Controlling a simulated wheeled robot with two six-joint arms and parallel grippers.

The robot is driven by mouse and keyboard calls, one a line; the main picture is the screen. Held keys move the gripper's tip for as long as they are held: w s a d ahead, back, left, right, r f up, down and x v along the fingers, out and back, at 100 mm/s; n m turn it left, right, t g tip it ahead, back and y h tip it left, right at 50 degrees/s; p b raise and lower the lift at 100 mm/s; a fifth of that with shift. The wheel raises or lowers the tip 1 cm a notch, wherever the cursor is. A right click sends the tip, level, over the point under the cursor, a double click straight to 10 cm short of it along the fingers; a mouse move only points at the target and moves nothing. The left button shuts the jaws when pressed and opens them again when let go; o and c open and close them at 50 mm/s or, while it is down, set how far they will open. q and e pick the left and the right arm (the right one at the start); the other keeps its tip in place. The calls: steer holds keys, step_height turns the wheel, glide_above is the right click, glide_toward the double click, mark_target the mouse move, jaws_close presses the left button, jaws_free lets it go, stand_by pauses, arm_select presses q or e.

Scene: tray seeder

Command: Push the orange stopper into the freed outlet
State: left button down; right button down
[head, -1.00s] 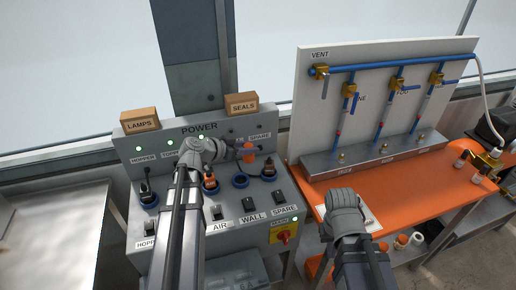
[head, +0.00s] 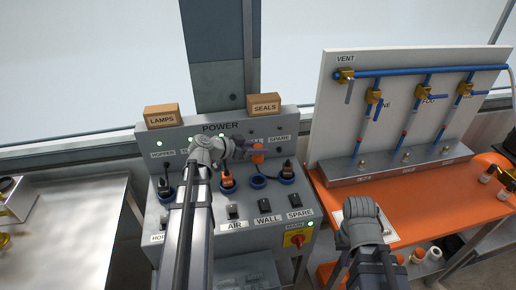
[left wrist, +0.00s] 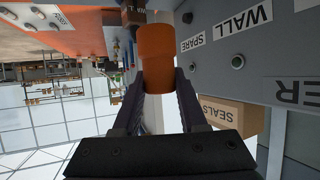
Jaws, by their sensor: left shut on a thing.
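My left gripper (head: 246,149) is shut on the orange stopper (head: 258,153). In the left wrist view the stopper (left wrist: 156,50) sits between the two dark fingers (left wrist: 158,88). In the head view it appears directly above an empty blue-ringed outlet (head: 258,182) on the grey power panel (head: 217,261), apart from it.
Switches labelled AIR, WALL and SPARE (head: 265,206) line the panel front, with a red-and-yellow main switch (head: 297,239) below. SEALS (head: 265,104) and LAMPS (head: 162,116) boxes stand on top. A valve board (head: 350,110) rises behind the orange bench (head: 456,210).

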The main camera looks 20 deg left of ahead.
arm_select(q)
steer(key=shift+f+b, duration=5.2)
steer(key=shift+f, duration=0.15)
steer(key=shift+f+b, duration=0.3)
steer(key=c, duration=0.7)
jaws_free()
steer(key=shift+o, duration=0.2)
steer(key=o, duration=0.5)
steer(key=shift+o, duration=0.2)
steer(key=p+v, duration=0.3)
steer(key=v, duration=0.3)
steer(key=shift+s+r, duration=0.2)
steer(key=shift+s+a+r, duration=0.2)
steer(key=shift+s+a, duration=0.15)
steer(key=shift+s, duration=0.2)
